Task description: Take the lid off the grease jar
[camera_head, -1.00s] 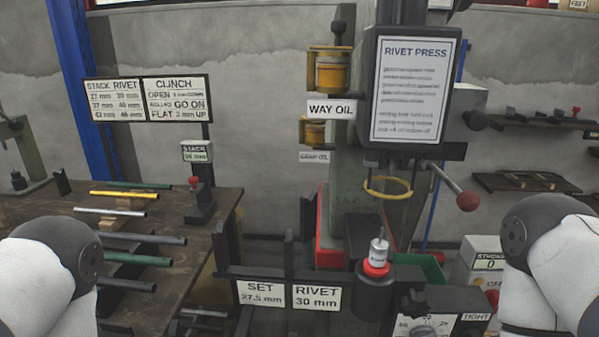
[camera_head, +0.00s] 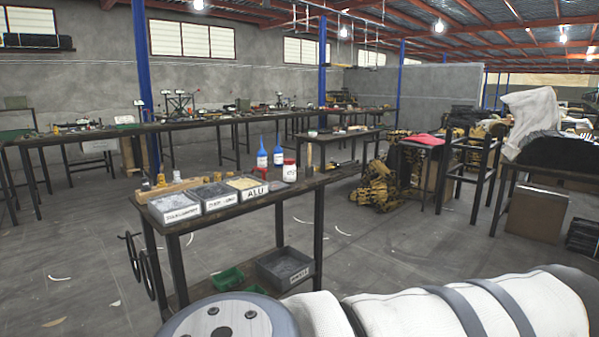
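A small white jar with a red lid or top (camera_head: 289,170) stands near the back right of a dark cart top (camera_head: 262,205). It looks like the grease jar, but its label is too small to read. The lid appears to be on the jar. Neither gripper shows; only white and grey links of one of my arms fill the bottom edge, well apart from the jar.
Long workbenches (camera_head: 190,125) run behind. Sacks (camera_head: 378,187) lie to the right. Open floor (camera_head: 400,240) lies right of the cart.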

